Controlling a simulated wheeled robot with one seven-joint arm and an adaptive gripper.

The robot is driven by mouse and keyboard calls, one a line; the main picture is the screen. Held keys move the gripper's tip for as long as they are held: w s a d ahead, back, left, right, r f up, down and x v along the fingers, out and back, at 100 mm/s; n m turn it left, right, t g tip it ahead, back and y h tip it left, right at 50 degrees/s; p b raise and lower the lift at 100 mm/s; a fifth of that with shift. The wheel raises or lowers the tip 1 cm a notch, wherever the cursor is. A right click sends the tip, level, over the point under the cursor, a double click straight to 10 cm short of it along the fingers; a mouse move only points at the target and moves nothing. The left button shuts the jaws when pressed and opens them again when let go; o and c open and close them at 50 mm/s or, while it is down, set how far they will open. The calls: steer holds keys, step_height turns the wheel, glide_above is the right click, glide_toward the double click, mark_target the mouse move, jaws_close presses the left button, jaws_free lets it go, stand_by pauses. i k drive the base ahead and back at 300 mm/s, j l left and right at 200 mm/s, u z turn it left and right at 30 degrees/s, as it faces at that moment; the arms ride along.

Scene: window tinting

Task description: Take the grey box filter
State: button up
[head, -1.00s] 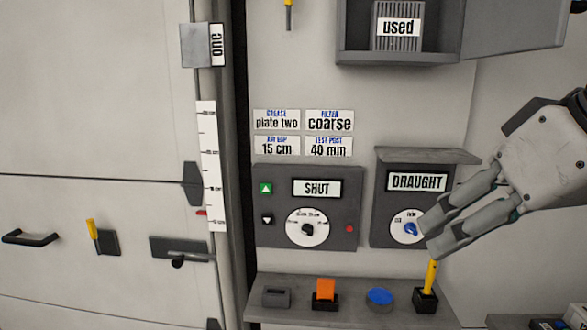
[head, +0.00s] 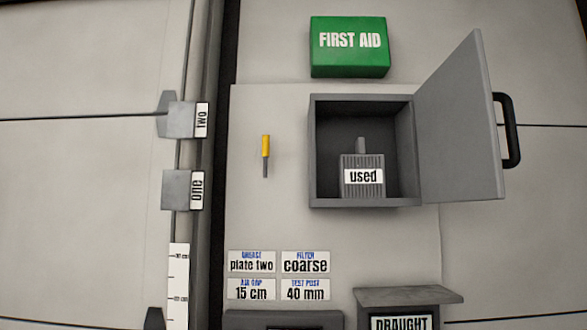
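The grey box filter (head: 362,163) stands upright inside an open grey wall box (head: 318,150) in the head view. It is ribbed, carries a white label reading "used", and has a small grey tab on top. The wall box's door (head: 460,125) is swung open to the right and has a black handle (head: 510,130). My gripper is not in view.
A green first aid box (head: 349,46) hangs above. A yellow-handled tool (head: 266,155) hangs on the wall to the left. Below are label cards (head: 305,262) reading "coarse" and others, and the draught panel (head: 401,322). Brackets "one" (head: 178,190) and "two" (head: 181,121) are at left.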

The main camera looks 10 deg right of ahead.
mark_target(362, 175)
steer(key=i+j+u, duration=0.1)
steer(key=i+j, duration=0.35)
steer(key=j, duration=0.15)
steer(key=i+j+u, duration=0.1)
steer(key=i+j, duration=0.3)
steer(key=j, duration=0.15)
